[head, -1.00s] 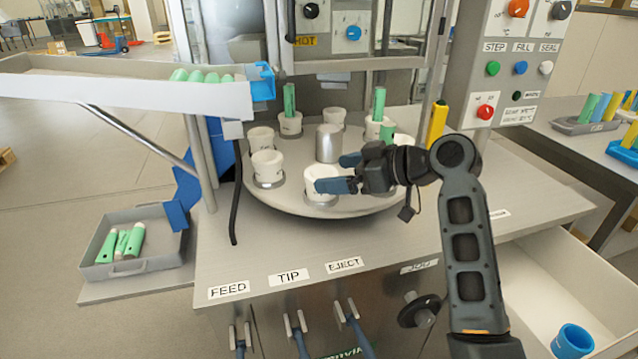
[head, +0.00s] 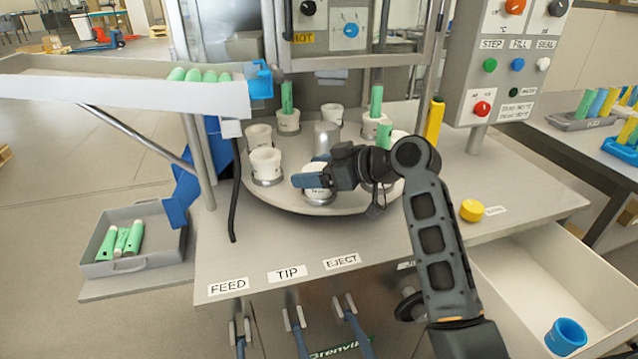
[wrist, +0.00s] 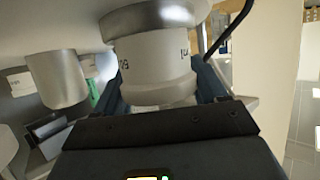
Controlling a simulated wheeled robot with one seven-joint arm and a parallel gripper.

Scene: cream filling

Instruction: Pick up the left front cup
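Several white cups stand in metal holders on the round turntable (head: 285,203). One white cup (head: 318,195) is at the front edge, and another white cup (head: 266,163) stands to its left. My gripper (head: 308,170) reaches in from the right, with its blue fingers on either side of the front-edge cup and partly hiding it. In the wrist view, which looks upside down, this cup (wrist: 155,62) fills the space between the fingers, still seated in its holder (wrist: 150,16). The fingers look open around it; firm contact is not visible.
A metal cylinder (head: 327,138) stands at the turntable's centre, close behind my gripper. Green tubes (head: 376,102) stand in some cups at the back. A yellow cap (head: 472,210) lies on the bench at right. A black cable (head: 236,190) hangs at left.

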